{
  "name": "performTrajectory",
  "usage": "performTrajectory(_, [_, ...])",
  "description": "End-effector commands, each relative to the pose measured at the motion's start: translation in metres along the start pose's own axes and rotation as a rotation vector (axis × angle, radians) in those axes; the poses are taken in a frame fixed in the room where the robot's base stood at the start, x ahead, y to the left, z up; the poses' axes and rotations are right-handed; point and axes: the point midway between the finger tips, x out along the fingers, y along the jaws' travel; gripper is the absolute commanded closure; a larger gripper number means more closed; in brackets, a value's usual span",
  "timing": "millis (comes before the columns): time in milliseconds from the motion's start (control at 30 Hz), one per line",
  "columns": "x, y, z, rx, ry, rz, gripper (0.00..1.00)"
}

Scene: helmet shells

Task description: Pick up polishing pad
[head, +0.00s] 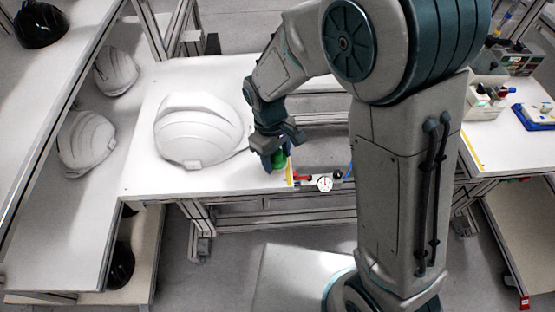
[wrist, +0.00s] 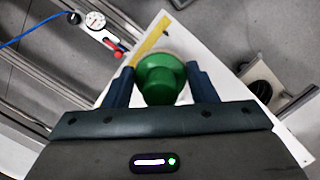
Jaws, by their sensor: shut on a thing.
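My gripper (head: 274,163) points down at the right front corner of the white table (head: 145,177). In the wrist view my gripper (wrist: 160,88) has one dark finger on each side of the green piece and is shut on it. I cannot tell whether the piece still touches the table.
A large white helmet shell (head: 198,132) sits left of my gripper on the table. White helmets (head: 86,140) stand on the left shelf. A side table (head: 500,150) is at right.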

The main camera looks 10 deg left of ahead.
Motion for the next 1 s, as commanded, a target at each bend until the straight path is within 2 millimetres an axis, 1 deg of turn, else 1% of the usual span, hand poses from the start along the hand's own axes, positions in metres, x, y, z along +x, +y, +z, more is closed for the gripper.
performTrajectory(67, [-0.018,0.001,0.002,0.002,0.007,0.002,0.71])
performTrajectory(300, [-0.038,-0.027,0.046,0.000,0.005,0.002,0.71])
performTrajectory(500, [-0.054,-0.046,0.076,0.001,0.004,0.001,0.71])
performTrajectory(600, [-0.060,-0.054,0.088,0.001,0.003,0.001,0.71])
performTrajectory(800, [-0.068,-0.063,0.103,0.001,0.002,0.001,0.71])
performTrajectory(1000, [-0.070,-0.066,0.108,0.001,0.001,0.001,0.71])
